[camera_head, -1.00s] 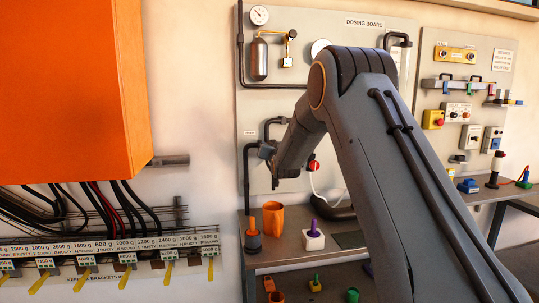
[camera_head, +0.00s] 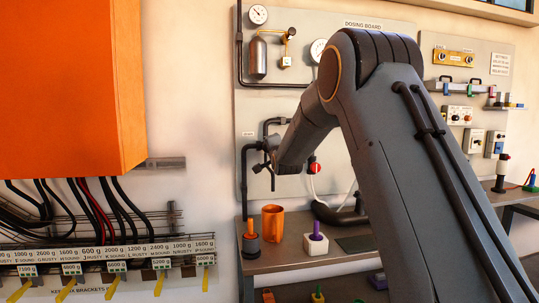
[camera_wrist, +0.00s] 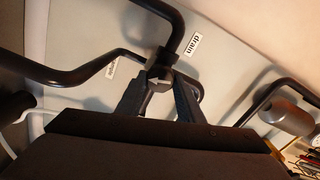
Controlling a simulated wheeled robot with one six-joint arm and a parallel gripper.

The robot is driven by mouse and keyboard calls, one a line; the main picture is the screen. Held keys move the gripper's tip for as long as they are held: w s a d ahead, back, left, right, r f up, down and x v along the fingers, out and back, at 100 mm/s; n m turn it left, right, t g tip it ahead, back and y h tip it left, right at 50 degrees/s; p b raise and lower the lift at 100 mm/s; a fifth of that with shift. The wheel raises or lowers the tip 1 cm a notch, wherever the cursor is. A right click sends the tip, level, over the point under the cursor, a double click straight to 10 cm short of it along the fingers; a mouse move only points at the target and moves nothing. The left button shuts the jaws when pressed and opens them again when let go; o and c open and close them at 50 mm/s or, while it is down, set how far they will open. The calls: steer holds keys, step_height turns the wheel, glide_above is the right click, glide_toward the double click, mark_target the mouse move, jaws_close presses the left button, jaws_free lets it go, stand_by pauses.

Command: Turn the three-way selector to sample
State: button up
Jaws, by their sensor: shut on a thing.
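The three-way selector (camera_wrist: 160,68) is a dark valve body on the dosing board (camera_head: 340,22), where dark pipes meet. In the wrist view a label reading "drain" (camera_wrist: 194,44) is beside the upper pipe, and a second, partly hidden label (camera_wrist: 112,68) is by the left pipe. My gripper (camera_wrist: 158,92) has its two dark fingers closed about the selector's small grey handle (camera_wrist: 156,80). In the head view my gripper (camera_head: 265,168) is at the pipes on the board's lower left, and the arm hides part of the board. The handle's exact pointing is hard to tell.
A bench (camera_head: 285,256) below the board carries an orange cup (camera_head: 273,223), a block with a purple peg (camera_head: 315,240) and a dark pot with an orange peg (camera_head: 251,243). An orange cabinet (camera_head: 70,90) and labelled feeder brackets (camera_head: 100,255) are to the left.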

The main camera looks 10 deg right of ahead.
steer(key=shift+f+m+b, duration=0.15)
steer(key=shift+m+b, duration=0.6)
steer(key=shift+m, duration=0.75)
steer(key=o, duration=1)
steer(key=s+b, duration=0.1)
steer(key=s, duration=0.6)
steer(key=shift+s, duration=0.4)
